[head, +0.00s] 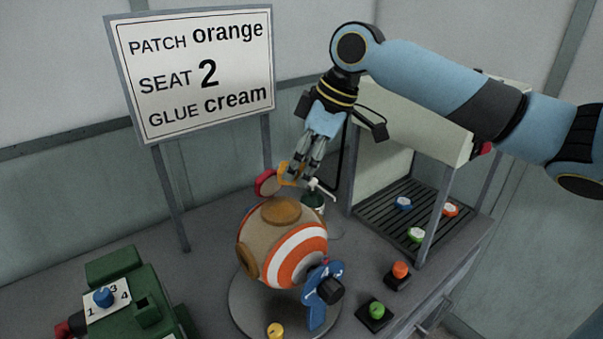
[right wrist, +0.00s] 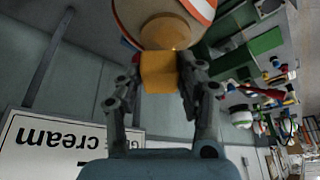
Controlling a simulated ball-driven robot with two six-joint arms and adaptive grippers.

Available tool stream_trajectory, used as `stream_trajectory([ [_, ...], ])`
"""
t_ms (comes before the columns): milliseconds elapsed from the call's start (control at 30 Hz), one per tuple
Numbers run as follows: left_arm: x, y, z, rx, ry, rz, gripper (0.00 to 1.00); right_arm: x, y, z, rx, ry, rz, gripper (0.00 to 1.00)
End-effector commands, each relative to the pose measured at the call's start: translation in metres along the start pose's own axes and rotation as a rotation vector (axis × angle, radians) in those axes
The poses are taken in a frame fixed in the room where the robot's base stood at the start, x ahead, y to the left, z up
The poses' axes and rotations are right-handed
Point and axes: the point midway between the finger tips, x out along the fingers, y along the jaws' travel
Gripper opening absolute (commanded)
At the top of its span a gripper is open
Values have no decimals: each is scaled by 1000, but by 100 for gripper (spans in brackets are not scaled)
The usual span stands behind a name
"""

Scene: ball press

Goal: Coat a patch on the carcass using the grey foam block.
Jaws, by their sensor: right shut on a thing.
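The carcass (head: 262,232) is a tan ball with an orange and white striped panel and brownish round patches, one on top (head: 281,211) and one at its left side (head: 249,263). My right gripper (head: 293,177) points down just above and behind the ball in the head view. It is shut on a yellow-orange block (right wrist: 159,72), which also shows in the head view (head: 286,178). In the right wrist view the block lies close in front of the round patch (right wrist: 166,32); I cannot tell whether they touch. I see no plainly grey block. My left gripper is out of view.
The ball stands on a round grey plate (head: 243,309). A blue clamp-like piece (head: 318,308) is at its front right. A white-nozzled bottle (head: 314,199) and red disc (head: 266,183) are behind. A slatted rack (head: 385,216) holds coloured discs. A green machine (head: 120,300) sits lower left.

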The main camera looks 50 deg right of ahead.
Motion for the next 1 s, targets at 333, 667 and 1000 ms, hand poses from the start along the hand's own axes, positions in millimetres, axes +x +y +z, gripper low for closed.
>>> stream_trajectory([
  [333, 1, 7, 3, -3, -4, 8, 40, -16, 6, -9, 5, 0, 1, 12],
  [667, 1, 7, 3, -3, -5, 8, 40, -15, 6, -9, 5, 0, 1, 12],
  [1000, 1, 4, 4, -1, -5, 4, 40, -12, 26, -4, 88, -3, 36, 12],
])
